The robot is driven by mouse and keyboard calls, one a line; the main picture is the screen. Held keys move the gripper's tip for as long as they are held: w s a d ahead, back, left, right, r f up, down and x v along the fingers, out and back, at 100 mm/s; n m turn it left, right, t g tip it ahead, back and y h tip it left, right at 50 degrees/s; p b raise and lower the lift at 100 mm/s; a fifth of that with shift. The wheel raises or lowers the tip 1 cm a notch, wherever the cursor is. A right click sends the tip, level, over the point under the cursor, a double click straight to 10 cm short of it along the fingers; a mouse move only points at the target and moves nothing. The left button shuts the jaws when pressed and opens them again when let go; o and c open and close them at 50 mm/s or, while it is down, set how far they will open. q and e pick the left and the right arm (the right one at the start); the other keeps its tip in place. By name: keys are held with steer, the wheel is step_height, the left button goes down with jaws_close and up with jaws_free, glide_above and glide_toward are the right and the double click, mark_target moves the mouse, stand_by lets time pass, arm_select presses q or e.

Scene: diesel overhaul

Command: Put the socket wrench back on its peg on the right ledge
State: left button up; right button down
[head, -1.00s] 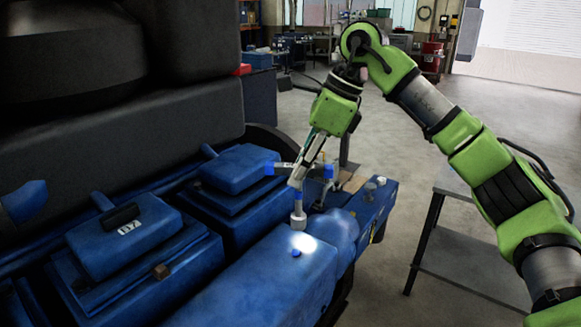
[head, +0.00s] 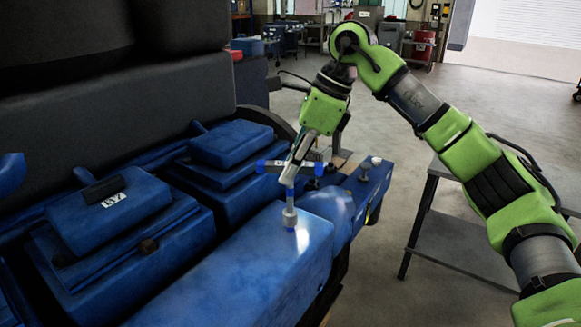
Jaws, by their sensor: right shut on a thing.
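The socket wrench (head: 289,198) has a T-bar with blue ends and a grey socket at its foot. My right gripper (head: 293,168) is shut on it near the T-bar. The wrench is near upright, socket down, over the top of the long blue engine cover (head: 250,262). I cannot tell whether the socket touches the cover. The right ledge (head: 356,194) is the blue shelf at the engine's far right end, beyond the wrench. A pale knobbed post (head: 376,162) and a grey stub (head: 364,173) stand on it. I cannot tell which is the peg. My left gripper is out of view.
Raised blue covers (head: 108,206) and a large dark engine mass (head: 110,120) fill the left. A grey metal table (head: 465,243) stands at the right, behind my right arm. Open floor lies between the engine and the table.

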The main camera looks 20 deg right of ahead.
steer(key=shift+f, duration=0.1)
stand_by(0.4)
steer(key=shift+f+b, duration=0.7)
steer(key=shift+f, duration=0.25)
steer(key=shift+s, duration=0.1)
steer(key=c, duration=1.4)
jaws_free()
